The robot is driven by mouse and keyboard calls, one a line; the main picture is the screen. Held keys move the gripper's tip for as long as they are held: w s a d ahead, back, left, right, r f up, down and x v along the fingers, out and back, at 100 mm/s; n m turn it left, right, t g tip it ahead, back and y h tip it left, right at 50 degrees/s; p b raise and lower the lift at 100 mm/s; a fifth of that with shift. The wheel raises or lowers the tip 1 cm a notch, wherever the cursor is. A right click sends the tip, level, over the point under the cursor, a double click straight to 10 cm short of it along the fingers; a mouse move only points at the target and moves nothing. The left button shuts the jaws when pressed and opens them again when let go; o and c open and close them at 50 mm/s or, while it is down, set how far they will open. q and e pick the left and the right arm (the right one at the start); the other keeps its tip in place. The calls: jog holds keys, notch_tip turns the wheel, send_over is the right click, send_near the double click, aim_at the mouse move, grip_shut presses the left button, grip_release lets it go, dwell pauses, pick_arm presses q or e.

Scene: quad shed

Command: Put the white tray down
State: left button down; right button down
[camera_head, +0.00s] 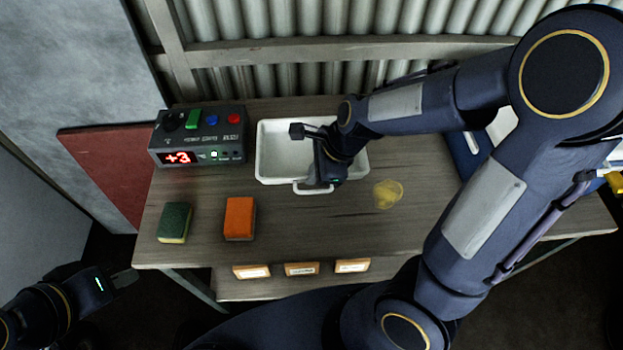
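The white tray (268,172) is a shallow rectangular tray with a handle at its front edge, in the back middle of the wooden table (300,228). It looks level; whether it rests on the table or is just above it I cannot tell. My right gripper (312,160) reaches in from the right over the tray, covering its middle and part of its right side. Its fingertips are not clear, so I cannot tell whether they grip the tray. My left gripper (124,279) is at the lower left, off the table and away from the tray; its opening is unclear.
A grey control box (200,138) with a red display stands left of the tray. A green sponge (174,222) and an orange sponge (240,218) lie in front. A yellow stain (387,193) marks the table. Labelled tags (302,269) line the front; a corrugated wall stands behind.

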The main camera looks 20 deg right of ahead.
aim_at(311, 157)
jog(key=w+f, duration=0.1)
jog(key=w+d+f+b, duration=0.1)
jog(key=f, duration=0.1)
jog(key=w+f, duration=0.1)
jog(key=shift+w+d+f+b, duration=0.25)
jog(key=shift+w+f+b, duration=0.05)
jog(key=shift+w+f, duration=0.1)
jog(key=shift+w+d+f, duration=0.2)
jog(key=shift+w+f, duration=0.3)
jog(key=shift+w, duration=0.05)
jog(key=shift+w+f+b, duration=0.2)
jog(key=shift+f+b, duration=0.45)
jog(key=shift+f, duration=1.05)
jog(key=shift+f, duration=0.1)
jog(key=c, duration=1.7)
grip_release()
